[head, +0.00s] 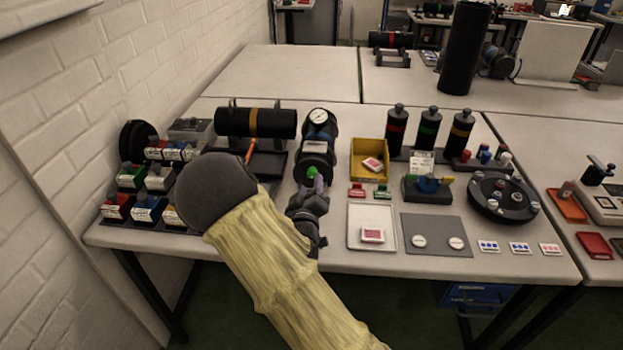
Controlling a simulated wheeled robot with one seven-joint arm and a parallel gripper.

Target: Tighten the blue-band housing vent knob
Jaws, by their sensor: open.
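The blue-band housing (327,131) is a black cylinder with a blue band. It lies on the table left of centre, with a round white gauge (318,116) at its far end and a pale label on its top. A small green knob (312,171) shows at its near end; it looks like the vent knob. My gripper (315,182) is open right at the near side of the green knob. The fingertips are small and partly hidden by the hand, so I cannot tell whether they are around the knob or just short of it.
A yellow-band cylinder (257,122) lies on a cradle to the left. A yellow bin (369,159) and a white tray (371,244) stand close on the right. Several labelled boxes fill the table's left end, near the brick wall (50,180). My arm covers the front left edge.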

